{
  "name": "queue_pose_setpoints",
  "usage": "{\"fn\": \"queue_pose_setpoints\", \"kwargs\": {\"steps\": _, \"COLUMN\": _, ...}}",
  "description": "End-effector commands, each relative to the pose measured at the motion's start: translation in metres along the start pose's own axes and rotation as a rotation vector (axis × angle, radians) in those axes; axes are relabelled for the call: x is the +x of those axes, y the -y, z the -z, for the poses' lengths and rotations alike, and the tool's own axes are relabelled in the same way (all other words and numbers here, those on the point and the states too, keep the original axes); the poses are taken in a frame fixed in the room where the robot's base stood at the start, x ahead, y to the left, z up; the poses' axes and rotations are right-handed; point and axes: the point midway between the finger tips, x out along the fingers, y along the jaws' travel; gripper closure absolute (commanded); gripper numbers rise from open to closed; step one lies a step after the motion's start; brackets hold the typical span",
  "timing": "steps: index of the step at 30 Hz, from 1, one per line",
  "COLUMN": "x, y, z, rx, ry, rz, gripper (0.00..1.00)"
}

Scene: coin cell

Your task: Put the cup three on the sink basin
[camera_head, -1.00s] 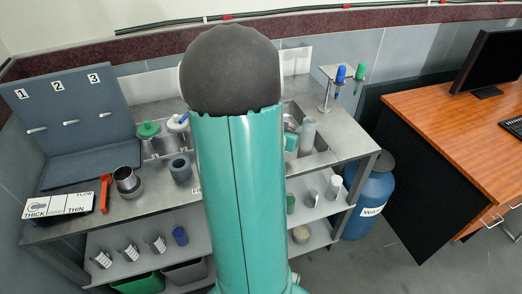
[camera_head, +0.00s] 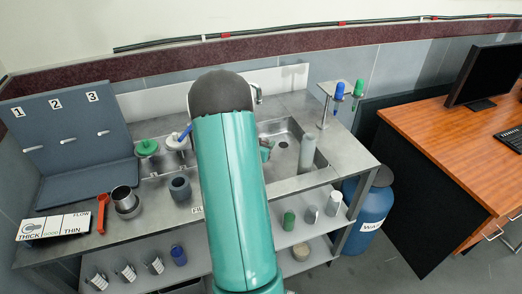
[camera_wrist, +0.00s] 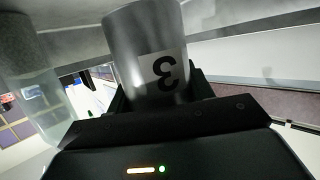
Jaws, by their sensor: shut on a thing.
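Cup three (camera_wrist: 148,40), a grey cylinder with an upside-down black "3" on a pale label, is between the dark fingers of my gripper (camera_wrist: 158,92) in the wrist view. My gripper is shut on it. The sink basin (camera_head: 289,129) is a metal recess in the counter, right of my arm, with a drain showing. My arm covers part of its left side.
A tall grey cylinder (camera_head: 307,152) stands at the basin's right side; a similar translucent one (camera_wrist: 30,85) is left of the cup in the wrist view. A faucet (camera_head: 257,92) rises behind. A rack with blue and green items (camera_head: 339,91) stands at the back right.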

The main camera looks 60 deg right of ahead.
Motion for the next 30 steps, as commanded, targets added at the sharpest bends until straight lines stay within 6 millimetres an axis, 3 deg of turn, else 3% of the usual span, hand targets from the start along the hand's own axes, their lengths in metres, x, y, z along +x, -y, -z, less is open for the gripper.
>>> {"fn": "queue_pose_setpoints", "kwargs": {"steps": 7, "x": 0.011, "y": 0.012, "z": -0.012, "rx": 0.001, "ry": -0.001, "rz": -0.001, "gripper": 0.85}}
{"fn": "queue_pose_setpoints", "kwargs": {"steps": 13, "x": 0.019, "y": 0.011, "z": -0.037, "rx": 0.000, "ry": -0.001, "rz": -0.002, "gripper": 0.85}}
{"fn": "queue_pose_setpoints", "kwargs": {"steps": 26, "x": 0.021, "y": 0.011, "z": -0.043, "rx": 0.000, "ry": -0.002, "rz": -0.001, "gripper": 0.85}}
{"fn": "queue_pose_setpoints", "kwargs": {"steps": 27, "x": 0.021, "y": 0.011, "z": -0.044, "rx": 0.000, "ry": -0.001, "rz": -0.001, "gripper": 0.42}}
{"fn": "queue_pose_setpoints", "kwargs": {"steps": 30, "x": 0.021, "y": 0.011, "z": -0.044, "rx": 0.000, "ry": -0.001, "rz": -0.001, "gripper": 0.26}}
